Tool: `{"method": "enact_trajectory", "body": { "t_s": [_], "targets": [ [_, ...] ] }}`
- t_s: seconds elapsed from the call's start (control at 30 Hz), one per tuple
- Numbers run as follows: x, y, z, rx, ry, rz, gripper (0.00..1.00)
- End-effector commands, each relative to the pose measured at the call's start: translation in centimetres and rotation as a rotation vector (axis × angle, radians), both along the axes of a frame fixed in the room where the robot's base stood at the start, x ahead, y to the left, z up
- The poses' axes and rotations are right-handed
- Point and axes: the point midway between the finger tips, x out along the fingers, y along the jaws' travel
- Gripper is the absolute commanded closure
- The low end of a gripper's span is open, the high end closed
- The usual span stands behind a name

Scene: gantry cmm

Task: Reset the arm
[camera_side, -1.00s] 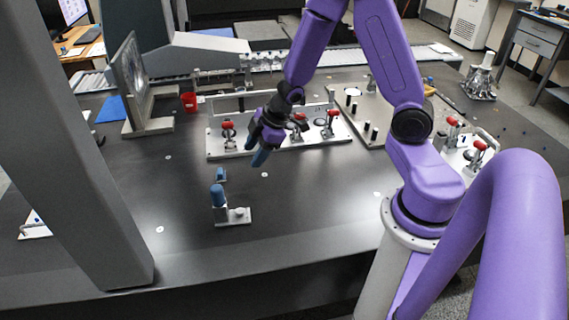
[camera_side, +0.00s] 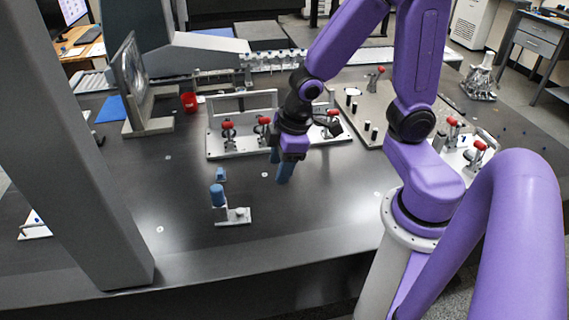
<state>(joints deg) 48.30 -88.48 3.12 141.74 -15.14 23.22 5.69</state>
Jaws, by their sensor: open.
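My gripper (camera_side: 279,169) hangs over the dark table, at the front edge of a light fixture plate (camera_side: 230,148) that carries several red-handled clamps. Its two blue fingertips point down and are apart, with nothing seen between them. The purple arm reaches in from the right and bends down to the gripper. The gripper and wrist hide part of the fixture plate behind them.
A small stand with a blue cylinder (camera_side: 218,196) and a small blue block (camera_side: 221,174) are left of my gripper. A grey column (camera_side: 75,140) rises at left. A red cup (camera_side: 189,102) stands farther back. The table front (camera_side: 320,210) is clear.

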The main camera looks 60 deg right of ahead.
Motion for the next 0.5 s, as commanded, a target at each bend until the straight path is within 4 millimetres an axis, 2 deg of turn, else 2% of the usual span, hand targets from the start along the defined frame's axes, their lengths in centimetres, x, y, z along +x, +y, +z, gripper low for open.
{"method": "enact_trajectory", "body": {
  "t_s": [0.2, 0.5],
  "targets": [
    [-1.11, 0.30, 0.29, 0.001, 0.022, -0.004, 0.47],
    [-1.18, 0.29, 0.29, 0.000, 0.024, -0.004, 0.47]
  ]
}}
